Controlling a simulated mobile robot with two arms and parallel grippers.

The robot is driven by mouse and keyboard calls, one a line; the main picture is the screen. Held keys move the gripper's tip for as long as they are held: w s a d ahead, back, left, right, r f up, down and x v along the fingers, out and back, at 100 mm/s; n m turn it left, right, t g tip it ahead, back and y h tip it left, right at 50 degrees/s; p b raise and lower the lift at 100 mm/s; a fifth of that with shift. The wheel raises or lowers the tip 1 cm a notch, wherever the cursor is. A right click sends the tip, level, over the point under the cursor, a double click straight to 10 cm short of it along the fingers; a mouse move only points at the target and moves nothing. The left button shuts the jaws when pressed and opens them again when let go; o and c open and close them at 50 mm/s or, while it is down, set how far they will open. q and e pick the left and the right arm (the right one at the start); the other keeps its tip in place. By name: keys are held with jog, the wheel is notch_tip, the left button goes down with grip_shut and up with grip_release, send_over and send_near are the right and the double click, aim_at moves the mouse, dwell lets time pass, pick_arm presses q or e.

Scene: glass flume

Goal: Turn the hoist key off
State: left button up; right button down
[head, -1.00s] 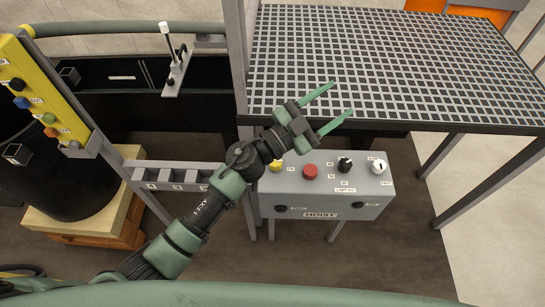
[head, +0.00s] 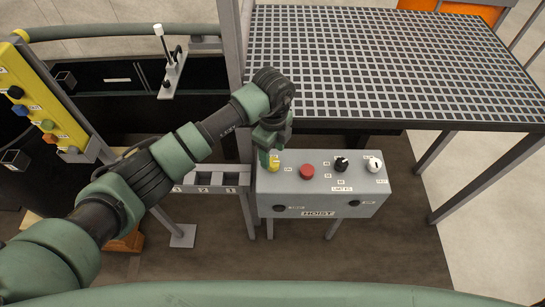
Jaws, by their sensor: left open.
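The grey hoist box (head: 318,200), labelled HOIST, stands below the grating. On its top sit a yellow control (head: 274,166), a red button (head: 306,172), a black knob (head: 341,164) and a round white control (head: 375,164) with a dark slot mark. Which one is the hoist key, and how it is set, I cannot make out for sure. My left gripper (head: 272,152) is open and points down over the box's left end, by the yellow control. Its wrist hides part of the fingers; I cannot tell whether they touch the control. My right gripper is out of view.
A raised grating platform (head: 390,65) lies behind and right of the box. A grey post (head: 232,45) rises at its left. A yellow panel with coloured knobs (head: 50,105) stands at the left. Open floor (head: 400,240) lies right of the box.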

aim_at(273, 161)
pick_arm(q)
jog(key=shift+f+p, duration=0.3)
jog(key=shift+f, duration=1.75)
grip_shut()
